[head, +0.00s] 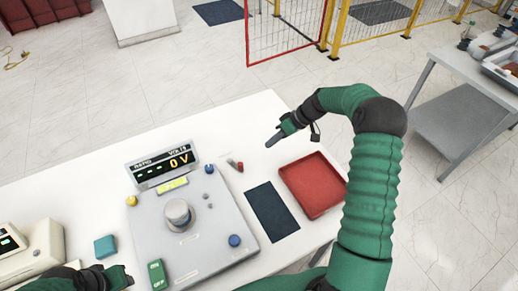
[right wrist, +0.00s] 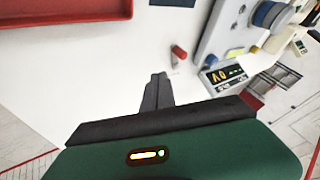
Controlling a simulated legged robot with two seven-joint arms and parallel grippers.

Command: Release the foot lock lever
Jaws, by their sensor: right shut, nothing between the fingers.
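I cannot pick out a foot lock lever with certainty. A small red-tipped piece (head: 235,164) stands on the white table just right of the grey transformer unit (head: 215,245). In the right wrist view the red piece (right wrist: 179,52) is beyond my fingertips, apart from them. My right gripper (head: 271,142) is shut and empty, above the table's far edge, up and right of the red piece. Its closed fingers also show in the right wrist view (right wrist: 157,88). My left gripper (head: 124,278) is at the lower left, partly cut off, its fingers unclear.
The unit carries a display (head: 165,164) reading 0 V, a central knob (head: 178,214) and coloured posts. A dark mat (head: 271,211) and red tray (head: 314,184) lie to its right. A teal block (head: 105,246) is at left. Bare table lies between mat and right gripper.

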